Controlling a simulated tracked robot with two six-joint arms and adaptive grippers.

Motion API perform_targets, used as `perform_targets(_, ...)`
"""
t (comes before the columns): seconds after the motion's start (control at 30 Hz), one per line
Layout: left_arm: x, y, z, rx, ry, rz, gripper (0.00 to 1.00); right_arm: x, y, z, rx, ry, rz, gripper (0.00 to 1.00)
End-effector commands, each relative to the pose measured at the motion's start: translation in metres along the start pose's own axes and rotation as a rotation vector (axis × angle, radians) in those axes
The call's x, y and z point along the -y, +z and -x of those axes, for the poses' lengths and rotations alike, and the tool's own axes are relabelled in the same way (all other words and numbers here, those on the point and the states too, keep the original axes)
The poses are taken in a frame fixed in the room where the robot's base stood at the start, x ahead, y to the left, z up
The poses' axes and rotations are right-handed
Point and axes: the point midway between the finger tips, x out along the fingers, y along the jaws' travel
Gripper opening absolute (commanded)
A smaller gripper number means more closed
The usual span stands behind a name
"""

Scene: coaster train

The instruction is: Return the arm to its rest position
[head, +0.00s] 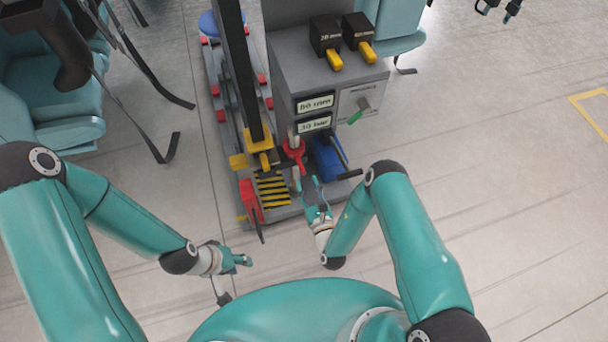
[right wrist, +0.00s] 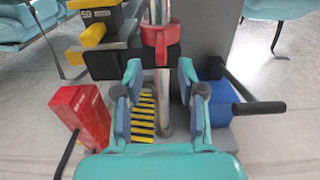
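My right gripper (head: 317,199) is raised in front of the grey machine, its arm bent. In the right wrist view my right gripper (right wrist: 160,88) has its two fingers spread apart with nothing between them. Beyond them are a shiny vertical post (right wrist: 162,85) and a red collar (right wrist: 161,38) around it. The red collar also shows in the head view (head: 293,153), just beyond the right fingertips. My left gripper (head: 243,260) is low at the left, away from the machine. Its fingers are small and seen side-on, so their opening is unclear.
A grey cabinet (head: 327,83) with yellow-handled black boxes stands ahead. A red box (head: 251,199) with a black lever and a blue box (head: 327,158) with a black handle flank the striped plate (head: 272,190). Teal seats (head: 50,85) stand left. Floor at right is clear.

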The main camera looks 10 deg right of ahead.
Motion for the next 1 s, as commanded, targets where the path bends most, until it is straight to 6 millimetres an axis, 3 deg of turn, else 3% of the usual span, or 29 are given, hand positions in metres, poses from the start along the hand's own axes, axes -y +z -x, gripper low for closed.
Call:
perform_targets(0.13,0.0,0.0,0.0,0.0,0.0,0.0,0.4,0.0,0.0,0.007,0.0,-0.001,0.001,0.4)
perform_targets(0.67,0.0,0.0,-0.001,0.0,0.0,0.0,0.4,-0.004,0.002,0.006,-0.001,0.022,-0.009,0.4)
perform_targets(0.77,0.0,0.0,-0.001,0.0,0.0,0.0,0.4,-0.021,0.005,0.004,-0.016,0.11,-0.042,0.4)
perform_targets(0.83,0.0,0.0,0.0,0.0,0.0,0.0,0.4,-0.042,0.011,0.005,-0.038,0.226,-0.079,0.4)
perform_targets(0.93,0.0,0.0,0.0,0.0,0.0,0.0,0.4,-0.086,0.023,0.018,-0.084,0.47,-0.131,0.4)
perform_targets(1.0,0.0,0.0,0.0,0.0,0.0,0.0,0.4,-0.12,0.035,0.039,-0.126,0.681,-0.15,0.4)
